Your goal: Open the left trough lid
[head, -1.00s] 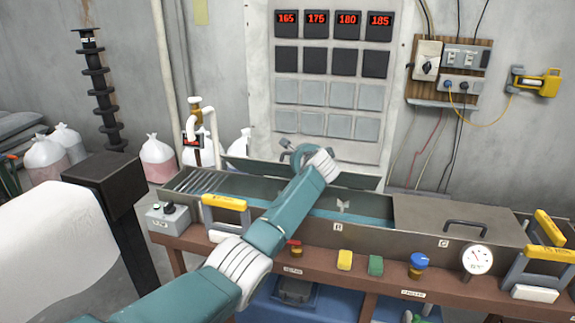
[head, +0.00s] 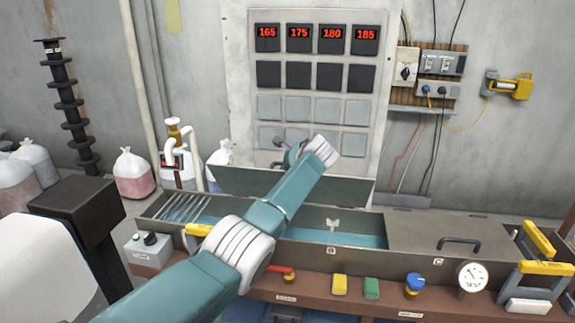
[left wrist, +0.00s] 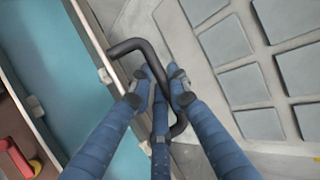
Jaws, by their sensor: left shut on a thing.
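The left trough lid (head: 330,190) is raised and stands steeply along the back edge of the trough (head: 372,261). Blue-green liquid (head: 345,238) shows in the open left part of the trough. My left gripper (head: 285,153) is above the lid's top edge, partly hidden by my arm. In the left wrist view my left gripper (left wrist: 160,82) is shut on the black bent handle (left wrist: 133,46), with fingers on both sides of it. The lid's edge shows beside the handle. My right gripper is not in view.
A closed lid section with its own handle (head: 459,241) covers the trough's right part. The control panel (head: 312,140) stands close behind the raised lid. Yellow-handled clamps (head: 540,238), a gauge (head: 472,276) and buttons line the front.

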